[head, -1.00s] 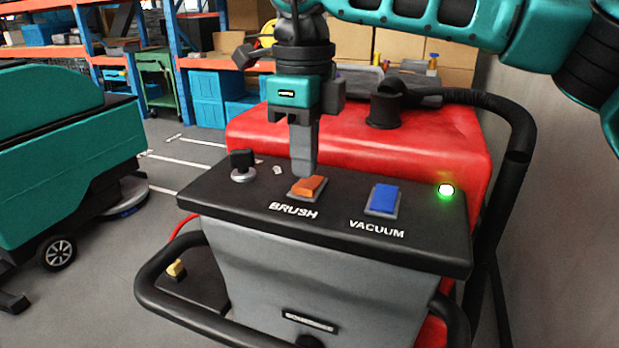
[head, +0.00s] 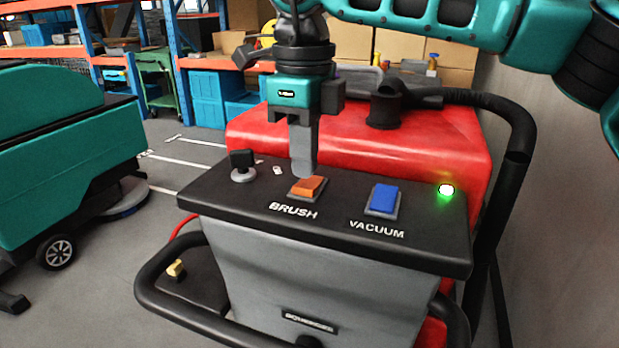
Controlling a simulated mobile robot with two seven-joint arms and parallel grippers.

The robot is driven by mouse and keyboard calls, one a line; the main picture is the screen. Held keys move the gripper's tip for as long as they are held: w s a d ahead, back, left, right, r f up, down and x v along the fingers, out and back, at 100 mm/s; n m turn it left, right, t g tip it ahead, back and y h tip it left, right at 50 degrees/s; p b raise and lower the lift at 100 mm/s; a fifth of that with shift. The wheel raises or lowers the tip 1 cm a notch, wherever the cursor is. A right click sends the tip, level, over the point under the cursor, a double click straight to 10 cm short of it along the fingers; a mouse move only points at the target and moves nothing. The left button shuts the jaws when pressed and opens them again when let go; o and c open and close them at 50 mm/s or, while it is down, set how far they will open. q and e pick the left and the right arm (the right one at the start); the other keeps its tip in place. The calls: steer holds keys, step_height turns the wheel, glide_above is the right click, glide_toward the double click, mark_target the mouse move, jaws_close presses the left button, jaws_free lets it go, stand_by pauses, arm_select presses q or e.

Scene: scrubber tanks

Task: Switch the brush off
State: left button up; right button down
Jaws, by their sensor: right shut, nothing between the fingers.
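The orange brush switch (head: 308,187) is a rocker in a grey frame on the black panel (head: 250,207), above the white word BRUSH. It looks tilted, but I cannot tell for sure which side is pressed. My right gripper (head: 304,172) points down with its fingers shut and empty, at the far edge of the orange rocker. I cannot tell whether the fingertips touch it. The blue vacuum switch (head: 383,199) sits to the right, above the word VACUUM. My left gripper is not in view.
A green lamp (head: 446,189) glows at the panel's right. A black knob (head: 242,163) stands at its left. The red tank (head: 440,140) rises behind, with a black hose (head: 520,125) at the right. A teal machine (head: 65,150) stands on the left floor.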

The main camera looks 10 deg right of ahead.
mark_target(305, 185)
steer(key=shift+f+b, duration=0.65)
steer(key=shift+f, duration=0.3)
stand_by(0.6)
steer(key=shift+r+p, duration=2.9)
steer(key=shift+r, duration=0.65)
steer(key=shift+f, duration=0.1)
